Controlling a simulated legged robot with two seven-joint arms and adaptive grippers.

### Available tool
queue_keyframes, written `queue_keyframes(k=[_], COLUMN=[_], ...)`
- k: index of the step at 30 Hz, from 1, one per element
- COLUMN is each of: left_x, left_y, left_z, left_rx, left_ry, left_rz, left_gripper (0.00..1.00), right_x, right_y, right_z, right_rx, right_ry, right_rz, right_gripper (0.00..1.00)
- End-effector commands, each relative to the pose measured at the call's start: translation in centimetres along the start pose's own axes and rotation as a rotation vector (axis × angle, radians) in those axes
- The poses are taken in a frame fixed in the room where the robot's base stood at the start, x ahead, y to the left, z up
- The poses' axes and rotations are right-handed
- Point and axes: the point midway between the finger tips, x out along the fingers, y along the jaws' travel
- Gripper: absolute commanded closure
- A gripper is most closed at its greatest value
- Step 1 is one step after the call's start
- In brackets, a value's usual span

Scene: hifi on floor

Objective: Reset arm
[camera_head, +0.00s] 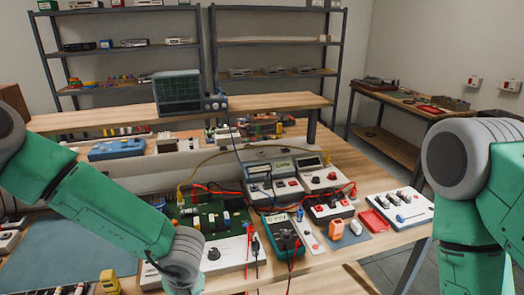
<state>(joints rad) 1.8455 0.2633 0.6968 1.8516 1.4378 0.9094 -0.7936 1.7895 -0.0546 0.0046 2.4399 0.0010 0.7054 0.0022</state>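My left arm, green with grey joints, comes in from the left and crosses over the near left of the workbench (385,177). It runs out of the picture at the bottom edge, so my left gripper is out of view. My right arm, also green and grey, hangs at the right edge, beside the bench's right end. Its lower part leaves the picture at the bottom, and my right gripper is out of view too. I cannot see anything held by either hand.
The bench carries a green circuit board (207,219), a teal multimeter (283,236), a white switch panel (399,209) and cables. An oscilloscope (177,93) stands on the raised shelf. Metal racks (275,42) and a side table (390,146) stand behind. Floor shows between bench and side table.

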Motion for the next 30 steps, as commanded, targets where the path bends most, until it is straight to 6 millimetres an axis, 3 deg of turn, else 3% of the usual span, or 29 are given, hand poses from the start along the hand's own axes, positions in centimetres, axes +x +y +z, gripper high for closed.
queue_keyframes(k=[1, 8, 12, 15, 18, 22, 25, 30], left_x=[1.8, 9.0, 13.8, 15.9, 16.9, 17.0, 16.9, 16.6], left_y=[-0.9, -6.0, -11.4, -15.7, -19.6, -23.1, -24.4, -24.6], left_z=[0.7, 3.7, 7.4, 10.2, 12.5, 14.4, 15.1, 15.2], left_rx=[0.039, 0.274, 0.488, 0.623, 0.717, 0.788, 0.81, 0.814], left_ry=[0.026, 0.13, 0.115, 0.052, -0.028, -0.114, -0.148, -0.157], left_rz=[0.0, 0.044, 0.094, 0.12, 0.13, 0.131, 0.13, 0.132], left_gripper=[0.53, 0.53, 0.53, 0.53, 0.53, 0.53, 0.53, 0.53], right_x=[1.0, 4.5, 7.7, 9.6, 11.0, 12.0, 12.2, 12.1], right_y=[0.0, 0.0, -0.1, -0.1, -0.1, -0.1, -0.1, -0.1], right_z=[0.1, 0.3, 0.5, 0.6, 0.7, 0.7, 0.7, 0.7], right_rx=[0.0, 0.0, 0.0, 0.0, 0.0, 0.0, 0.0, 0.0], right_ry=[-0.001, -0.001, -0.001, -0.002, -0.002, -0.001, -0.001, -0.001], right_rz=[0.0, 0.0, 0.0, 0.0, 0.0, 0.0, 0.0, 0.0], right_gripper=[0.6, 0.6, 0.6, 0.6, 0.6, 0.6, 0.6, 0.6])
